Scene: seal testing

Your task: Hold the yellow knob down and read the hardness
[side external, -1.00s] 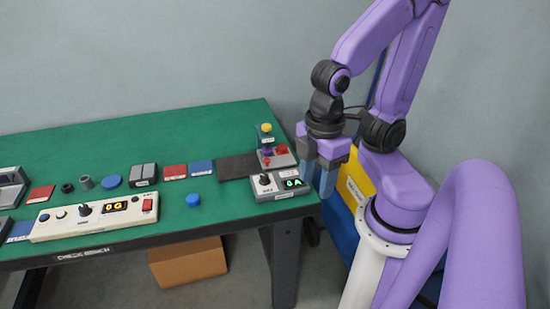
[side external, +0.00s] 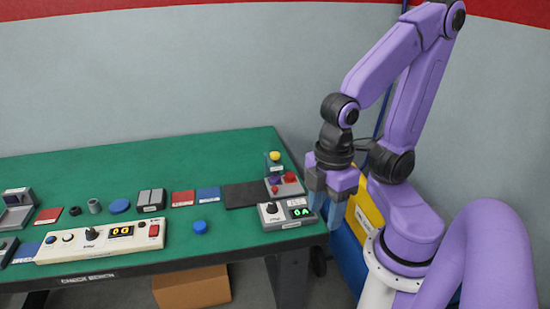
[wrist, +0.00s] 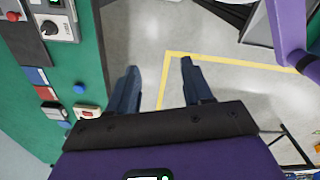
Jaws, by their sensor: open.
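The yellow knob (side external: 276,156) tops a small upright stand at the bench's back right corner. The stand's grey base (side external: 290,187) carries red and purple parts. In front of it, a grey box with a dark knob and green display (side external: 302,212) appears to read 0A. My gripper (side external: 325,203) is open and empty, right of the box and off the bench edge. In the wrist view, its two fingers (wrist: 159,68) are apart above the floor. The box (wrist: 55,22) shows there at the upper left; the yellow knob is not visible in that view.
A cream panel (side external: 75,251) with a yellow 0G display lies along the bench front. Several coloured pads, rings and a blue disc (side external: 120,206) lie behind it. A blue knob-like piece (side external: 200,227) stands alone. A dark mat (side external: 246,195) lies left of the stand.

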